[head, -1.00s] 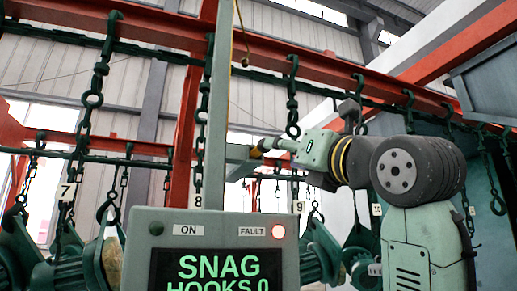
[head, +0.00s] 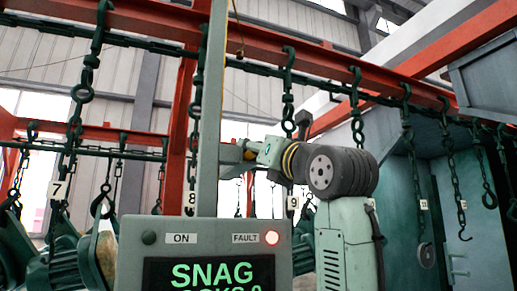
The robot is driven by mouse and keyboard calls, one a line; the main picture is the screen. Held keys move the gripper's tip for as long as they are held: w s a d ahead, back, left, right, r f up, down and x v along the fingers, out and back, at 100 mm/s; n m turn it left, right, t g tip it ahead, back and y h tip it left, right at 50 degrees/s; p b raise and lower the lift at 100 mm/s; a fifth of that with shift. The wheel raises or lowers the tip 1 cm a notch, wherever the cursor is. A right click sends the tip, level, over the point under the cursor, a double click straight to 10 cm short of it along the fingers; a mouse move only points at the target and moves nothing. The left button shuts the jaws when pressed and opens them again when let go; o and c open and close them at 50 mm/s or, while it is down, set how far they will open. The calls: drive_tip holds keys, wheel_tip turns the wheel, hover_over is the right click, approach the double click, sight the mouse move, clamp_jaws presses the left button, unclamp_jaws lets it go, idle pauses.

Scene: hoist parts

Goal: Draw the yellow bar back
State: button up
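No yellow bar shows clearly in the head view. A small patch of yellow (head: 249,155) shows at the front of my arm, too small to tell what it belongs to. My gripper (head: 236,156) is at the end of my arm, close to the right side of a grey-green upright post (head: 211,110). The gripper is small and partly hidden, so I cannot tell whether its fingers are open, shut or touching anything.
Chains with hooks (head: 88,70) hang from a red overhead beam (head: 330,60). A grey-green booth (head: 445,200) stands at right.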

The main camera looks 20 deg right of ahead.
clamp_jaws()
idle(0.3)
idle(0.4)
